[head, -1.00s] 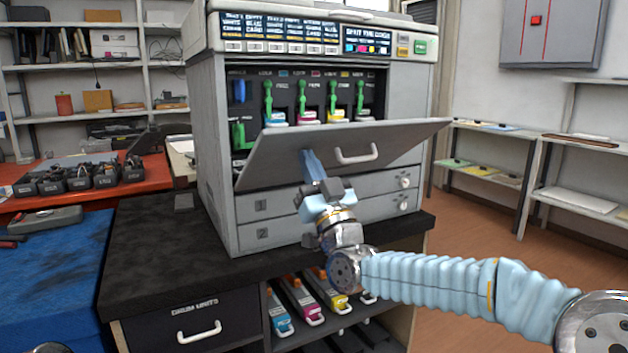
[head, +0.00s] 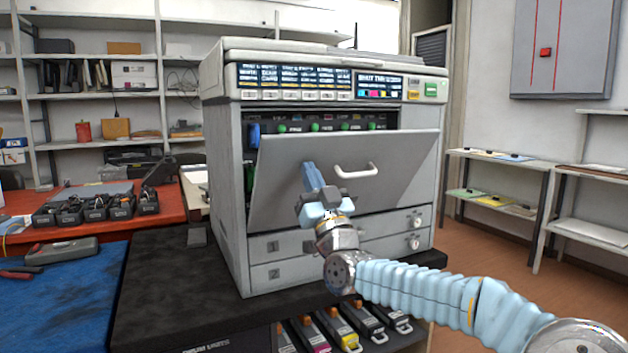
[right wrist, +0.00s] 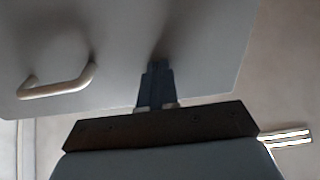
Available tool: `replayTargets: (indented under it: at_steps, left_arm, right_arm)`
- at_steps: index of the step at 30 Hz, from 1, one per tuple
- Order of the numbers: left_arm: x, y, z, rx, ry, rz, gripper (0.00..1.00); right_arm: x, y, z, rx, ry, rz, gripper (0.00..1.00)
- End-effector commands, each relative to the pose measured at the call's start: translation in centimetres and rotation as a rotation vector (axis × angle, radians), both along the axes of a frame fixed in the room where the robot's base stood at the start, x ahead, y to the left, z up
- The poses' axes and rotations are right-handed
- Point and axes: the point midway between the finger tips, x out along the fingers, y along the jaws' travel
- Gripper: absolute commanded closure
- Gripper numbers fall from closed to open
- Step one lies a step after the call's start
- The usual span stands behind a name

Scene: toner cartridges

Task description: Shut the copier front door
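The copier (head: 222,190) stands on a black-topped cabinet. Its grey front door (head: 375,200) is hinged along its lower edge and tilted partly open, its top edge leaning out from the body. A white handle (head: 356,171) sits on the door's outer face and also shows in the right wrist view (right wrist: 58,85). My right gripper (head: 311,174) is shut and empty. Its fingertips are at the door's outer face, left of the handle; the right wrist view shows them (right wrist: 157,72) against the panel. Green levers (head: 315,127) show above the door's top edge. My left gripper is not in view.
Two drawers (head: 340,248) lie below the door. Toner cartridges (head: 340,330) sit on the cabinet shelf beneath. A red bench (head: 110,225) with black bins and a blue mat (head: 60,295) are at left. Open floor (head: 500,260) and shelves (head: 580,185) are at right.

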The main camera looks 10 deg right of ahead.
Motion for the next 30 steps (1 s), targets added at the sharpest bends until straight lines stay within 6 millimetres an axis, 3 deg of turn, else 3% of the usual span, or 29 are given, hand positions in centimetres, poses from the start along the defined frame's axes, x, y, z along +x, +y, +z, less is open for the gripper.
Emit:
replayTargets:
  at_steps: [6, 15, 30]
  left_arm:
    - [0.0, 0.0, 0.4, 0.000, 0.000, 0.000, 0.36]
    - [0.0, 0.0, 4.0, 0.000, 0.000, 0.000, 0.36]
    - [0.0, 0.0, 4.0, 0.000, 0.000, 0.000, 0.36]
  right_arm:
    - [0.3, 0.1, 0.4, 0.001, -0.001, 0.001, 1.00]
    - [4.6, 1.7, 3.2, 0.002, 0.000, 0.001, 1.00]
    - [5.7, 2.1, 3.2, 0.001, 0.000, 0.001, 1.00]
